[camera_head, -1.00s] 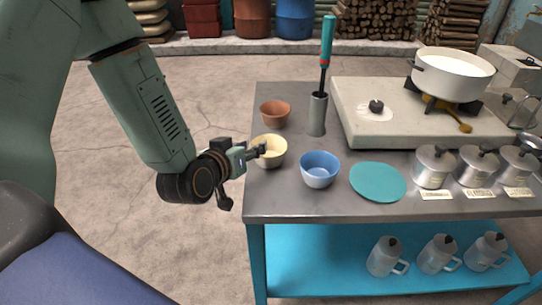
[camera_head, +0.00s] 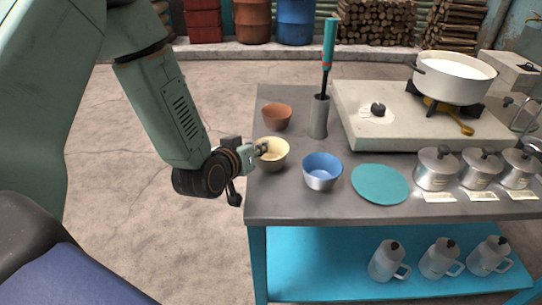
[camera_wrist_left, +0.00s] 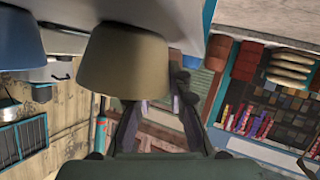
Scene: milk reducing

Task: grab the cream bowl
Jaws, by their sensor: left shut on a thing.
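The cream bowl (camera_head: 274,157) stands upright near the left edge of the grey table, between the brown bowl and the blue bowl. My left gripper (camera_head: 262,149) is at its left rim and shut on it. In the left wrist view the cream bowl (camera_wrist_left: 125,62) fills the upper middle, in front of the fingers (camera_wrist_left: 155,110); part of the grip is hidden behind it. My right gripper is not in view.
A brown bowl (camera_head: 277,116) stands behind and a blue bowl (camera_head: 322,173) to the right. A teal plate (camera_head: 380,184), lidded canisters (camera_head: 436,168) and a stove slab (camera_head: 400,140) with a white pot (camera_head: 455,76) lie further right. A grey holder (camera_head: 319,117) holds a teal-handled tool.

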